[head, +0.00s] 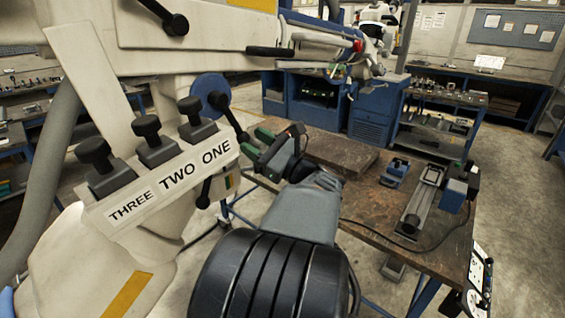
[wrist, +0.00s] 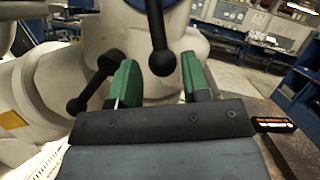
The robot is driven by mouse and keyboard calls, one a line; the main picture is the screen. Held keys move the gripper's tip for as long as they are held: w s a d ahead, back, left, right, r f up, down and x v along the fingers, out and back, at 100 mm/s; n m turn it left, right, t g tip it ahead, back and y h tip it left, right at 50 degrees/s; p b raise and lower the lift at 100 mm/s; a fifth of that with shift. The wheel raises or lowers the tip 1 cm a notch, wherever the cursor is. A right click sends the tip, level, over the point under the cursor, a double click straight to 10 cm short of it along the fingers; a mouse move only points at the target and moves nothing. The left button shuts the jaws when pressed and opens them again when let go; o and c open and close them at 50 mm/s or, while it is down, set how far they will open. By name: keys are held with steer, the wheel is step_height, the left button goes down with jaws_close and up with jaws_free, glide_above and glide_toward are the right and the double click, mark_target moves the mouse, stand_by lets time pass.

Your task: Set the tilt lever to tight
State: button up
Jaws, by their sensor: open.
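A black ball-ended lever (head: 231,118) hangs down and right from a blue disc (head: 207,88) on the cream microscope arm. My gripper (head: 257,142), with green fingertips, is open and empty beside the lever's ball end. In the wrist view a ball-ended lever (wrist: 156,30) comes down from the top, its ball appearing between the open fingers (wrist: 160,78). I see no contact. A second short black lever (head: 204,195) sits lower, under the numbered panel; a similar lever (wrist: 92,84) shows left of the fingers in the wrist view. No tight mark is readable on either.
A panel (head: 165,187) labelled THREE, TWO, ONE carries three black knobs just left of my gripper. A long black handle (head: 270,51) juts out above. A brown workbench (head: 345,155) with tools stands to the right. Open floor lies beyond it.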

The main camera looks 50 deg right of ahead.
steer(key=b+v, duration=0.1)
steer(key=v, duration=0.8)
steer(key=shift+b, duration=0.35)
steer(key=shift+f, duration=0.1)
steer(key=w+a+f+n+g, duration=0.2)
steer(key=a+f+n+g, duration=0.3)
steer(key=f+n+g, duration=0.4)
steer(key=w+a+f+n+g, duration=0.1)
steer(key=a+f+n+g, duration=0.5)
steer(key=f, duration=0.6)
steer(key=w+a+n+g+h, duration=0.2)
steer(key=w+a+n+h, duration=0.1)
steer(key=a+n, duration=1.2)
steer(key=shift+w+r+g, duration=0.2)
steer(key=shift+r+g, duration=0.05)
steer(key=shift+g, duration=0.15)
